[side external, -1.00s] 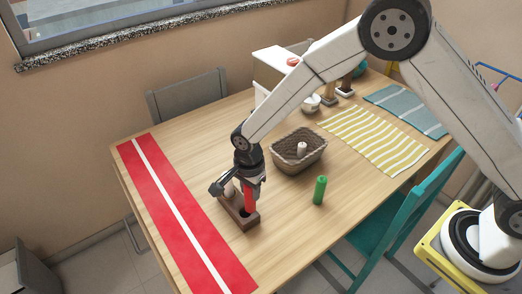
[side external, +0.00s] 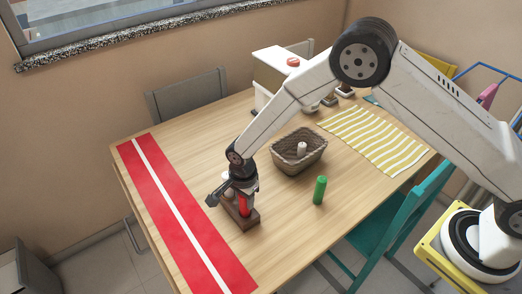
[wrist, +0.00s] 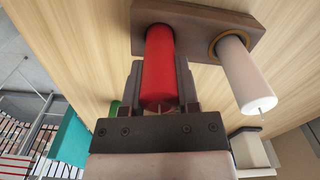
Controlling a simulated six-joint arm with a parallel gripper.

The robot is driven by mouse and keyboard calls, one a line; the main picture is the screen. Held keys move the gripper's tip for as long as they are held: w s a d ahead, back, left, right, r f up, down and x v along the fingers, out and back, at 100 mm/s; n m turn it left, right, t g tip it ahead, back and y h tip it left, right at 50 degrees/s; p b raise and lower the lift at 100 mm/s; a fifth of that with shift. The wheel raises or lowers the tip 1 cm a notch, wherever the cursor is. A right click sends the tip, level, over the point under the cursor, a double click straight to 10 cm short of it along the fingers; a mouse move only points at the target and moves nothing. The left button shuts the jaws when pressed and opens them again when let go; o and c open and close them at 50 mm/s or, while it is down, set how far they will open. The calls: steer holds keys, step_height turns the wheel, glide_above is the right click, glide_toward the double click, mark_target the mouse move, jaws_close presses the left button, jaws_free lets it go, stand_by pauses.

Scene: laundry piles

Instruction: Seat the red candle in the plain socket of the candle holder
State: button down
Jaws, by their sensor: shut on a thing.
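My gripper (side external: 243,193) is shut on the red candle (side external: 243,207) and holds it upright at the brown candle holder (side external: 249,224). In the wrist view the fingers (wrist: 160,68) stand on either side of the red candle (wrist: 160,60). Its lower end meets a dark round opening without a brass ring in the holder (wrist: 205,14). How deep it sits in this plain socket I cannot tell. A white candle (wrist: 246,78) stands in the other socket, which has a brass ring (wrist: 216,47); it is apart from my fingers.
A green candle (side external: 319,190) stands on the table to the right. A woven basket (side external: 285,160) with a white candle (side external: 301,149) in it stands behind. A red runner (side external: 165,205) lies left of the holder. A yellow striped mat (side external: 380,140) lies at the right.

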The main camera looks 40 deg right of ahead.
steer(key=shift+f, duration=0.15)
steer(key=shift+c, duration=1.8)
jaws_free()
steer(key=shift+r, duration=6.15)
steer(key=shift+d, duration=0.1)
